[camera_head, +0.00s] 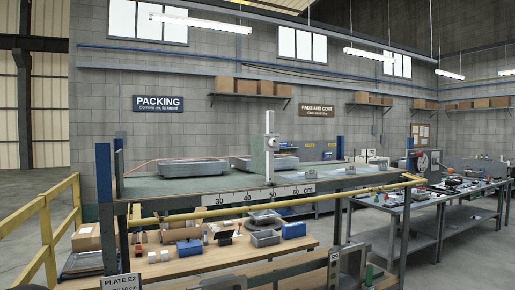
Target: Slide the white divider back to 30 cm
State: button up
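The white divider (270,150) stands upright on the green-grey rack shelf (150,186), right of the middle of the picture. A white scale strip (285,192) with cm numbers runs along the shelf's front edge. The divider's foot is well to the right of the 30 mark, and the 60 cm mark is farther right. The exact reading at its foot is too small to tell. My gripper is not in view.
Grey trays (185,171) lie on the shelf left of the divider. A yellow rail (270,214) crosses in front of the rack. Below, a wooden bench (180,270) holds rolls, boxes and bins. Grey workbenches (405,205) stand at the right.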

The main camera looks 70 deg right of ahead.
aim_at(262, 153)
jog(key=u, duration=0.6)
jog(key=i, duration=2.55)
jog(key=z, duration=4.1)
jog(key=i, duration=1)
